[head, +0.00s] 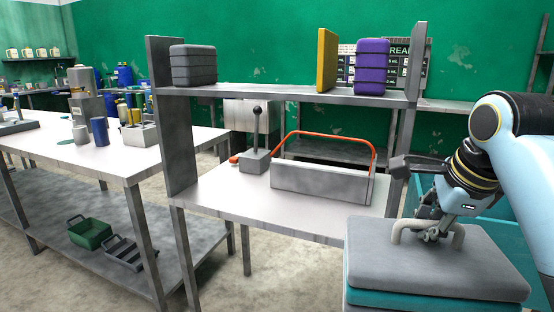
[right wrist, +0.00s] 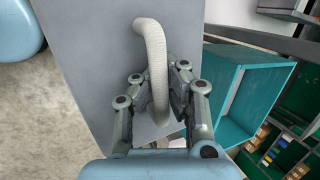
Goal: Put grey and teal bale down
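The grey and teal bale (head: 430,268) is at the lower right of the head view. It has a grey top slab, a teal layer under it and a pale arched handle (head: 398,229). My right gripper (head: 432,234) is at this handle from above. In the right wrist view its fingers (right wrist: 160,78) lie on both sides of the handle (right wrist: 153,50) and look closed on it, over the grey top (right wrist: 88,50). The bale's underside is out of view, so I cannot tell what it rests on. My left gripper is not in view.
A white-topped bench (head: 230,198) with a grey box with an orange handle (head: 320,181) and a lever device (head: 255,155) stands ahead. Its upper shelf (head: 280,92) holds grey (head: 193,66), yellow (head: 327,60) and purple (head: 371,68) bales, with bare gaps between. A teal box (right wrist: 238,95) is beside the bale.

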